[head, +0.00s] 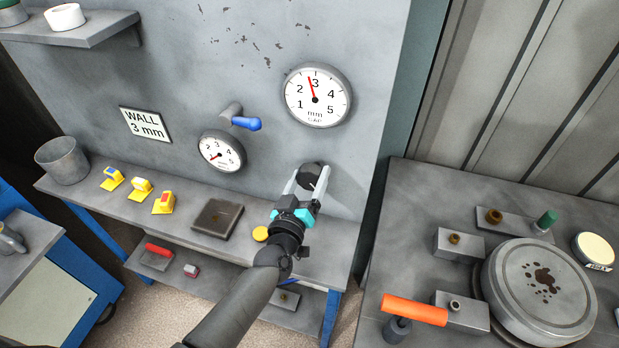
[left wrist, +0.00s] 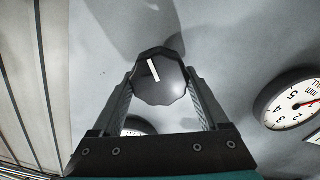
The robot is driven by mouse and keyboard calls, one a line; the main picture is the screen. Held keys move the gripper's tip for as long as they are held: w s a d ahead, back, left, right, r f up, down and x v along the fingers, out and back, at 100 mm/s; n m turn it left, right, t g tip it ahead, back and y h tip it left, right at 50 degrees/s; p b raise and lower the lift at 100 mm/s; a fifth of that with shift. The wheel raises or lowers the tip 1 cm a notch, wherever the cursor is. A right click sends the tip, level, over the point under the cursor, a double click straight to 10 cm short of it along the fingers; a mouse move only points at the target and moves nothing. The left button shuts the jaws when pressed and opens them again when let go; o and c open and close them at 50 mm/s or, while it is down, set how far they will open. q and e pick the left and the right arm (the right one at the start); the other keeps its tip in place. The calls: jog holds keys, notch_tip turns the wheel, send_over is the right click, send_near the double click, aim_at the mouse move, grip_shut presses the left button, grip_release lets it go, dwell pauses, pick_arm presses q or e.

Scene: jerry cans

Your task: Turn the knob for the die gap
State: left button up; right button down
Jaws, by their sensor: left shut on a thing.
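The dark faceted knob (head: 311,174) sits on the grey wall panel below the large gap gauge. My left gripper (head: 307,184) is shut on the knob, one finger on each side. In the left wrist view the knob (left wrist: 160,78) sits between both fingers, its white mark near upright and leaning left. The gap gauge (head: 317,95) is marked in mm; its red needle points just left of the 3. A sign (head: 144,123) reads WALL 3 mm. My right gripper is not in view.
A smaller gauge (head: 221,151) and a blue-handled lever (head: 246,123) are left of the knob. The shelf below holds a yellow button (head: 260,234), a dark plate (head: 217,218), yellow switches (head: 163,202) and a bucket (head: 62,160). A bench (head: 420,190) stands at right.

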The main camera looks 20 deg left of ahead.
pick_arm(q)
jog(key=n+b, duration=0.1)
jog(key=n, duration=0.4)
jog(key=shift+f+n, duration=0.1)
jog(key=shift+n, duration=0.2)
jog(key=n+b, duration=0.1)
jog(key=n, duration=0.4)
jog(key=shift+a+f+n, duration=0.1)
jog(key=shift+n, duration=0.3)
jog(key=o, duration=1.2)
jog(key=shift+o, duration=0.2)
jog(key=s+b, duration=0.1)
jog(key=s, duration=1.4)
jog(key=shift+s+a, duration=0.15)
jog(key=shift+a, duration=0.1)
